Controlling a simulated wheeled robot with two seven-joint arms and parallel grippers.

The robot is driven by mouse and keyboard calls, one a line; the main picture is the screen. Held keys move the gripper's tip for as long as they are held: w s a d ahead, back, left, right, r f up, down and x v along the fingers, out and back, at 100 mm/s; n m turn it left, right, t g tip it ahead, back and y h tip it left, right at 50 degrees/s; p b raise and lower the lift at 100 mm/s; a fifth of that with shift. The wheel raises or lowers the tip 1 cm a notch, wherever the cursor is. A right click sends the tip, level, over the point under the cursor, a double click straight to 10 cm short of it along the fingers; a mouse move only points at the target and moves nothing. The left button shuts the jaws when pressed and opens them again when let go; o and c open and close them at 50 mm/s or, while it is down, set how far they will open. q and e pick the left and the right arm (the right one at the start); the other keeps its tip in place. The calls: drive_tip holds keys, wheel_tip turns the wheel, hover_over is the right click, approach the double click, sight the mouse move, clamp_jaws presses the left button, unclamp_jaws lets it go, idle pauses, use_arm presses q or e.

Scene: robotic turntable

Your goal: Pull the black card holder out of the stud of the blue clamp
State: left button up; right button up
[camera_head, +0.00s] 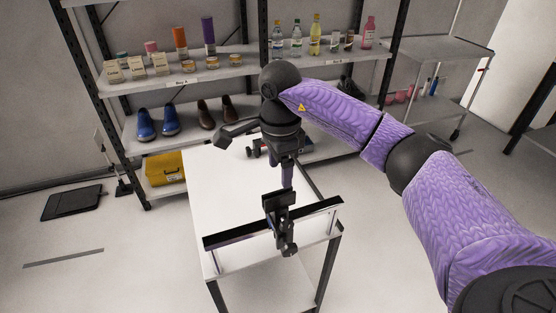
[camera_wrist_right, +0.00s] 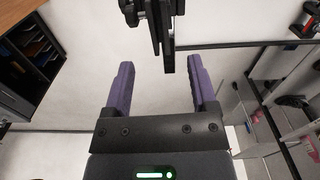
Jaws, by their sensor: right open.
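A black holder-like piece (camera_head: 278,203) stands upright at the front bar of the white table. Below it, a dark clamp-like part with a knob (camera_head: 290,249) hangs over the front; I see no blue on it. In the right wrist view the black piece (camera_wrist_right: 157,22) shows at the top, its lower end reaching between the fingers' lines. My right gripper (camera_head: 288,184) points down just above and behind the black piece. Its purple fingers are spread with a gap between them (camera_wrist_right: 161,66), and nothing is gripped. The stud is not clear. My left gripper is out of view.
The white table (camera_head: 215,190) is mostly bare. A small red and black object (camera_head: 254,149) lies at its back, partly hidden by my wrist. A dark bar (camera_head: 232,238) runs along the front edge. Shelves (camera_head: 185,80) with bottles, boxes and shoes stand behind.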

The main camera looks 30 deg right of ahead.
sight(279, 196)
wheel_tip(279, 196, down, 8)
drive_tip(key=shift+a+f+b, duration=0.1)
drive_tip(key=shift+f+b, duration=0.15)
drive_tip(key=shift+b, duration=0.25)
clamp_jaws()
drive_tip(key=shift+r, duration=0.15)
drive_tip(key=shift+r+p, duration=2.15)
drive_tip(key=shift+r, duration=0.6)
